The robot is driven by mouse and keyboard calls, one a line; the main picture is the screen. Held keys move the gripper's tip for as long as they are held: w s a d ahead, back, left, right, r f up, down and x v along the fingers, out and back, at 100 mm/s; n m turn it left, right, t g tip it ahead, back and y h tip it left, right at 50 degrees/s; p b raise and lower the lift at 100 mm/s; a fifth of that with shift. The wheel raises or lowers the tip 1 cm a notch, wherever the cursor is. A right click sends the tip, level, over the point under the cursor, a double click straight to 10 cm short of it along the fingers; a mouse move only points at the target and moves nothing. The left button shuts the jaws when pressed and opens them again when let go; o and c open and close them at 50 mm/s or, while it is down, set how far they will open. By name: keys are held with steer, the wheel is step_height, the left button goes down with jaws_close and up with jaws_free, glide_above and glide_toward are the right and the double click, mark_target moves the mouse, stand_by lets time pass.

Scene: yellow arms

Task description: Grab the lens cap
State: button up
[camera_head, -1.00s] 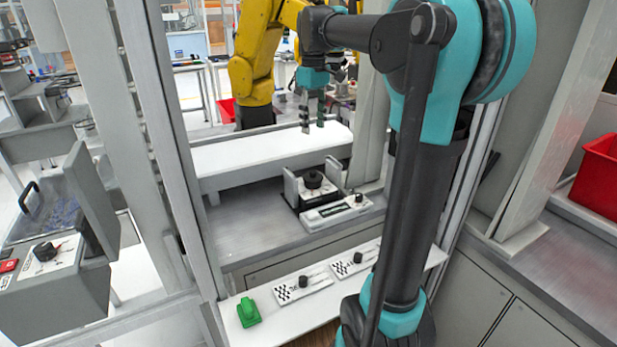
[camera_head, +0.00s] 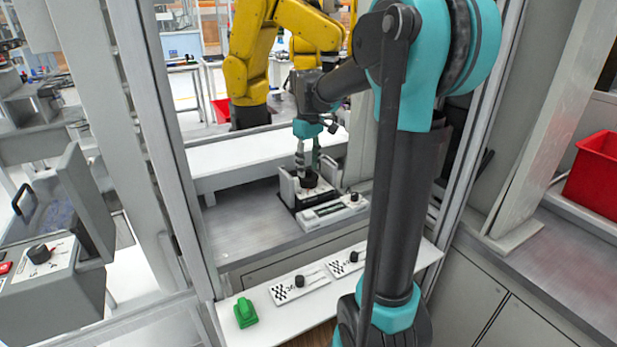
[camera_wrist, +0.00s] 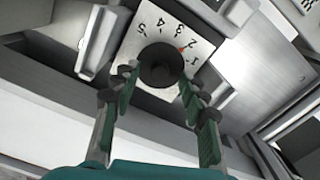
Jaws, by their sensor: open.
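A black round cap-like piece (camera_wrist: 160,66), which looks like the lens cap, sits on a white plate (camera_wrist: 192,42) marked with numbers. In the head view the black piece (camera_head: 309,182) is on a small device (camera_head: 288,186) on the grey bench, partly hidden by my fingers. My gripper (camera_wrist: 159,82) is open, with one green-padded finger on each side of the black piece. In the head view my gripper (camera_head: 309,171) points down over it. I cannot tell whether the fingers touch it.
A white device with a dark display (camera_head: 335,211) stands just in front. Grey upright plates flank the black piece. A white shelf (camera_head: 262,325) nearer me holds a green object (camera_head: 245,312) and two knob panels. A yellow arm (camera_head: 248,70) stands behind; a red bin (camera_head: 595,172) is at right.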

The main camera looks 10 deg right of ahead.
steer(key=shift+f, duration=0.5)
jaws_close()
steer(key=shift+r, duration=0.1)
